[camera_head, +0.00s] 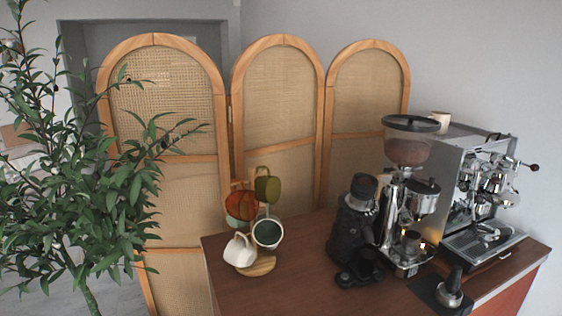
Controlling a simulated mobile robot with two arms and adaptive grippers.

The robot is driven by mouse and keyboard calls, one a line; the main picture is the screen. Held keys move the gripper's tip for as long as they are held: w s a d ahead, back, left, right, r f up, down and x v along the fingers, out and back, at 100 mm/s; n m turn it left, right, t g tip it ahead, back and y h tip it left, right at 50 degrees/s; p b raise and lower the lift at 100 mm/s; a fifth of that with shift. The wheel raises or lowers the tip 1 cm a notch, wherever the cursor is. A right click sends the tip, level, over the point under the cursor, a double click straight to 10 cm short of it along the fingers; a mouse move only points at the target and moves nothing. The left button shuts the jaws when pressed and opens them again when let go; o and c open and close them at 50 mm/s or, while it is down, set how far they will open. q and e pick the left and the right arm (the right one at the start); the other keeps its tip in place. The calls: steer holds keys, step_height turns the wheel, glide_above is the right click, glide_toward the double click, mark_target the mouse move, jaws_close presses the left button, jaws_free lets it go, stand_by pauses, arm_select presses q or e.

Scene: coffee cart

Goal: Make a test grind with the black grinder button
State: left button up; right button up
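A black grinder (350,233) stands on the wooden counter, with a dark top and a silver collar below it. Its low black base reaches toward the counter's front. No button can be made out on it at this size. Right behind it to the right stands a silver grinder (425,197) with a round hopper (408,150) of beans on top. A dark cup-like part sits under the silver grinder's outlet, near small lights. Neither of my grippers shows in the head view.
The wooden counter (300,290) is clear between the mug stand (258,266) with several mugs and the black grinder. A silver espresso machine (480,240) stands at right. A tamper (449,292) is near the front. A folding screen (280,110) and plant (85,190) stand behind and left.

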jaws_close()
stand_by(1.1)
